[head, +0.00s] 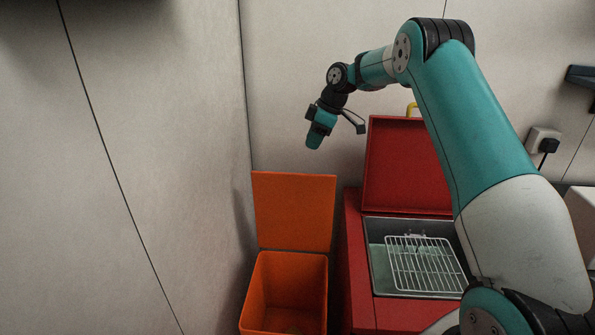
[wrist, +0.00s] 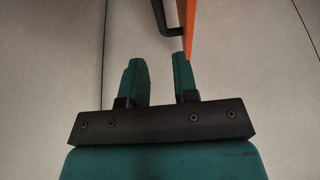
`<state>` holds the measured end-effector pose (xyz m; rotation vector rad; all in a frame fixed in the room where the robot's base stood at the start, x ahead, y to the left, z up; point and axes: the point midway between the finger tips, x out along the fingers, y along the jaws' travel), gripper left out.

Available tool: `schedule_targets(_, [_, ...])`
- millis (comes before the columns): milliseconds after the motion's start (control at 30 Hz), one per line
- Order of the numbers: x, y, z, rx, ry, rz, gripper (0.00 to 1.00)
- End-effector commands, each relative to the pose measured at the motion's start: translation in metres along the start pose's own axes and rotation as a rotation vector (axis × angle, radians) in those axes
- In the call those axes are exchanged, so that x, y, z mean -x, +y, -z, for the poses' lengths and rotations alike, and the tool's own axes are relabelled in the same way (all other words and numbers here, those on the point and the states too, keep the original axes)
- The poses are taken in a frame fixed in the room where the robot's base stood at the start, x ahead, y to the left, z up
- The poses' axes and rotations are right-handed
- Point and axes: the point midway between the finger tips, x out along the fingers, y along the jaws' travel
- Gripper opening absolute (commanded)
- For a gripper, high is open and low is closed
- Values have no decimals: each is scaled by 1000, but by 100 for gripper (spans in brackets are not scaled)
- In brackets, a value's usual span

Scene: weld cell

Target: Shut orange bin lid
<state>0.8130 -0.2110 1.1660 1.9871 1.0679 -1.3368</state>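The orange bin (head: 286,292) stands low against the wall with its mouth open. Its orange lid (head: 294,211) is raised upright behind the mouth. In the wrist view the lid (wrist: 187,30) shows almost edge-on at the top, with a black bent handle (wrist: 160,20) on its left side. My gripper (head: 314,143) is above the lid's top edge, near its right end, pointing down. In the wrist view my gripper (wrist: 160,75) has its two teal fingers apart with nothing between them. The right finger's tip appears near the lid; I cannot tell whether they touch.
A red chest (head: 360,265) stands close on the bin's right, its red lid (head: 400,165) raised. A wire rack (head: 425,265) lies in its opening. The wall (head: 150,150) is close on the left and behind. A wall socket (head: 543,142) is at the right.

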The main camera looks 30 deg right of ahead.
Motion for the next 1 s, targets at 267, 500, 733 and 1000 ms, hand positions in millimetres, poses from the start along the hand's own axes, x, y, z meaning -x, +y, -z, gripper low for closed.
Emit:
schedule_targets(267, [-62, -2, 2, 1, -2, 4, 27])
schedule_targets(500, [-103, -1, 2, 1, -1, 2, 27])
schedule_targets(733, [-117, 0, 1, 0, 0, 0, 27])
schedule_targets(1000, [-118, 0, 1, 0, 0, -1, 20])
